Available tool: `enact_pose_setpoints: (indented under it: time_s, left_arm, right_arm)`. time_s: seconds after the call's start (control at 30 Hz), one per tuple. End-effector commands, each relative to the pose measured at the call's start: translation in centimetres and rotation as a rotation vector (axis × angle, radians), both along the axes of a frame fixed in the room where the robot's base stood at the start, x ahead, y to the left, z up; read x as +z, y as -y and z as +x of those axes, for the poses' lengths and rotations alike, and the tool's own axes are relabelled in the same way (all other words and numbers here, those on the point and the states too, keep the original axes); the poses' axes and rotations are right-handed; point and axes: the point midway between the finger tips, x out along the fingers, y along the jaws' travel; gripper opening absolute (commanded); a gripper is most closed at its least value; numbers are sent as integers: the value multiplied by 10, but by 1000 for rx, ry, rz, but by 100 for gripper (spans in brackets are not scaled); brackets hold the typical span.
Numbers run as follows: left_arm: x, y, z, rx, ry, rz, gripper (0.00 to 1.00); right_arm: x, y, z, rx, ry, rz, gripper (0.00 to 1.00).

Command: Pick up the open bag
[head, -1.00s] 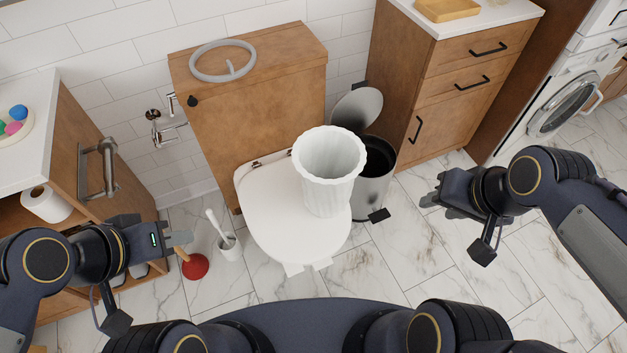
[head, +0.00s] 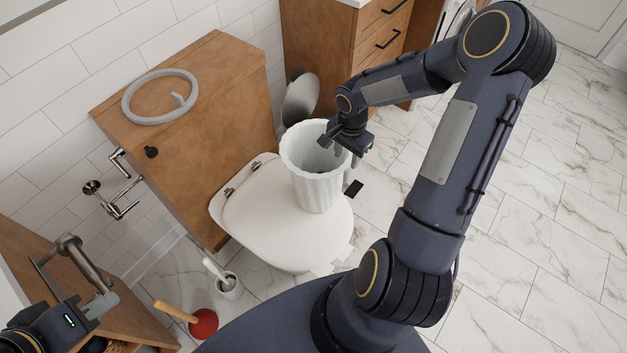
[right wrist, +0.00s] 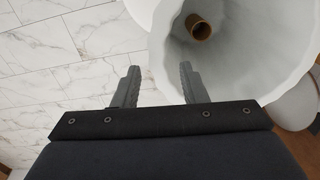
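The open bag (head: 316,180) is white and fluted with a wide open mouth. It stands upright on the closed white toilet lid (head: 265,225). In the right wrist view the bag (right wrist: 235,75) fills the upper right, with a brown cardboard tube (right wrist: 200,28) inside it. My right gripper (head: 350,152) is at the bag's right rim. In the right wrist view its two fingers (right wrist: 158,70) are apart, one on each side of the rim; I cannot tell whether they touch it. My left gripper (head: 98,303) is at the lower left, away from the bag; its finger gap is unclear.
A pedal bin with a raised lid (head: 300,98) stands behind the bag. A wooden cistern cabinet (head: 195,105) carries a grey ring (head: 160,97). A plunger (head: 203,323) and toilet brush (head: 228,284) stand left of the toilet. The marble floor (head: 540,230) to the right is clear.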

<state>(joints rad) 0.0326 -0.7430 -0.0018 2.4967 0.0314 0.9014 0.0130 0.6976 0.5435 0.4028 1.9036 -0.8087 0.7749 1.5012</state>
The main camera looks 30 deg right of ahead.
Motion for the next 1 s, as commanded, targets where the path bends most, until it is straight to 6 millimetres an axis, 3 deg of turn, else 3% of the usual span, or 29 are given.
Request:
enact_pose_setpoints:
  time_s: [0.3,0.6,0.9,1.0]
  left_arm:
    - [2,0,0,0,0,0,28]
    - [2,0,0,0,0,0,28]
    - [2,0,0,0,0,0,28]
    - [2,0,0,0,0,0,28]
  right_arm:
    - [-43,-6,-1,2,-2,2,39]
    - [-47,-6,-1,2,1,-1,39]
    - [-47,-6,-1,2,0,-1,0]
    - [-47,-6,-1,2,0,-1,0]
